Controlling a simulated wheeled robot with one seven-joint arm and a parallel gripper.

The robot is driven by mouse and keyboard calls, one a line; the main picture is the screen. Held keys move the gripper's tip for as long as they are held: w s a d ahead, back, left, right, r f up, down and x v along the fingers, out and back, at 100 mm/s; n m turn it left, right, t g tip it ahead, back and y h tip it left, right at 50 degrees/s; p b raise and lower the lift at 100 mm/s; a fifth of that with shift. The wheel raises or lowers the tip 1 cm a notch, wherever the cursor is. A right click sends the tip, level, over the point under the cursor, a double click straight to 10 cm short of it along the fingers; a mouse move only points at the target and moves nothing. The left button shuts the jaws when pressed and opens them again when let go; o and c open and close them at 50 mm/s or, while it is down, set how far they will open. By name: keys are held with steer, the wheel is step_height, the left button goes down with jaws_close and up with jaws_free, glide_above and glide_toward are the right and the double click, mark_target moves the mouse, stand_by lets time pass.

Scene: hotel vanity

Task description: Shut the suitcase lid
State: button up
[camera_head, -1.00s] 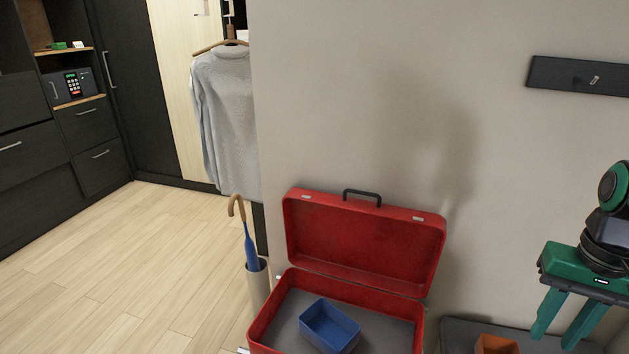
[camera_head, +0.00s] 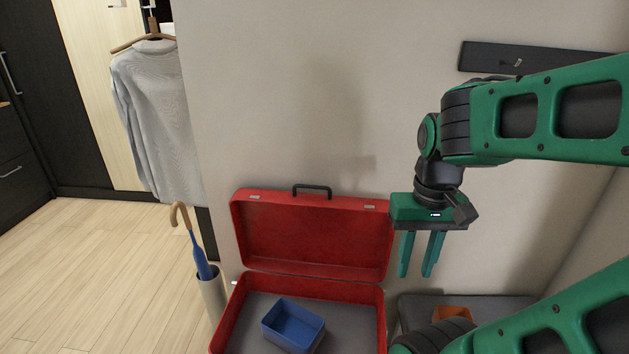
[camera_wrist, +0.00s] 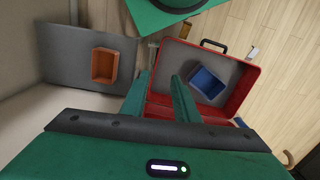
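The red suitcase (camera_head: 238,312) stands open in the head view, its lid (camera_head: 315,237) upright near the wall with a black handle on its top edge. A blue open box (camera_head: 293,327) lies inside on the grey lining. My gripper (camera_head: 416,274) points down just right of the lid, its two green fingers apart with nothing between them. In the wrist view, the suitcase (camera_wrist: 236,100) lies past the fingers (camera_wrist: 165,85), which partly cover its left side. The front of the suitcase is cut off in the head view.
A grey bench or mat (camera_head: 512,306) with an orange box (camera_head: 453,312) is right of the suitcase. A blue umbrella (camera_head: 197,250) stands in a holder (camera_head: 213,293) on the left. A grey sweater (camera_head: 160,120) hangs behind. A dark wall rack (camera_head: 480,57) is above.

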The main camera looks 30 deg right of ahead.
steer(key=w+a+r+n+t+h, duration=0.1)
steer(key=w+r+n, duration=0.4)
steer(key=w, duration=0.6)
steer(key=w+a+r+n+t, duration=0.1)
steer(key=w+r+n, duration=0.1)
steer(key=w+n, duration=0.65)
steer(key=w+a+r+n+t+h, duration=0.1)
steer(key=w+a+r+n, duration=0.2)
steer(key=w, duration=1)
glide_above(316, 200)
step_height(316, 200, down, 8)
steer(key=shift+w+f, duration=0.1)
steer(key=shift+f, duration=0.1)
jaws_close()
